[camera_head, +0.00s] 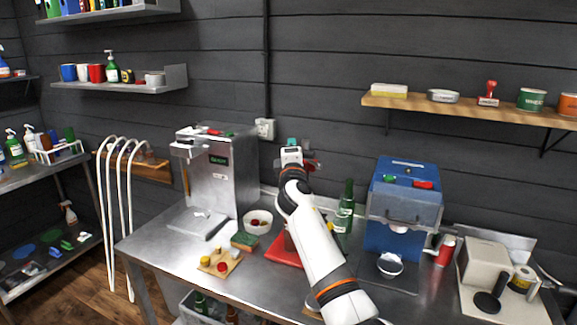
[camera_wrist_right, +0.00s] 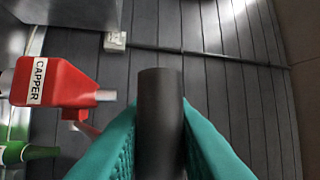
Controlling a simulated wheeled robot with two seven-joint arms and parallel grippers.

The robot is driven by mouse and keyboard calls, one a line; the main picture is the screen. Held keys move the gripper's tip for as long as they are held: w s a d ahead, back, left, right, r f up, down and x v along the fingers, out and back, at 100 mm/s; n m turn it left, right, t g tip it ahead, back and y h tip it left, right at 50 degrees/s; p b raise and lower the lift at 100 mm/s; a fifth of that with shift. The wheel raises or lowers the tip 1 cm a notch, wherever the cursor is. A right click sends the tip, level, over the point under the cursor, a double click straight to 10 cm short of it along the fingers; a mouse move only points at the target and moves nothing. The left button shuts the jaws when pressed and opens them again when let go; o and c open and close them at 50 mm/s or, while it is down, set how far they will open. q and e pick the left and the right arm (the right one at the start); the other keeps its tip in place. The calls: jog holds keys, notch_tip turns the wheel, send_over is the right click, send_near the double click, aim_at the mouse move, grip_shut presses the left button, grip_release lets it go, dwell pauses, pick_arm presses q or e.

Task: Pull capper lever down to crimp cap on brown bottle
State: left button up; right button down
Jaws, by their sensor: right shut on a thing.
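The red capper's base (camera_head: 283,253) stands on the steel bench in the head view, mostly behind my right arm. Its red head, labelled CAPPER (camera_wrist_right: 60,84), is at the left in the right wrist view. My right gripper (camera_head: 291,143) is raised above the capper. Its teal fingers (camera_wrist_right: 160,140) are shut on a dark cylindrical lever grip (camera_wrist_right: 160,95). A brown sliver, likely the brown bottle (camera_head: 289,241), shows beside my arm over the base; its cap is hidden. My left gripper is out of view.
A steel machine (camera_head: 222,175) stands left of the capper, with a white bowl (camera_head: 258,221) between. Green bottles (camera_head: 347,197) and a blue machine (camera_head: 402,205) stand to the right. A small wooden board (camera_head: 220,263) with coloured caps lies at the front left.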

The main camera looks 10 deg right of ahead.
jog(key=shift+w+d+r, duration=0.6)
jog(key=shift+d+r, duration=0.15)
jog(key=shift+d, duration=0.15)
jog(key=shift+f, duration=0.1)
jog(key=c, duration=1.6)
grip_release()
jog(key=o, duration=0.3)
jog(key=shift+d, duration=0.35)
jog(key=shift+a, duration=0.1)
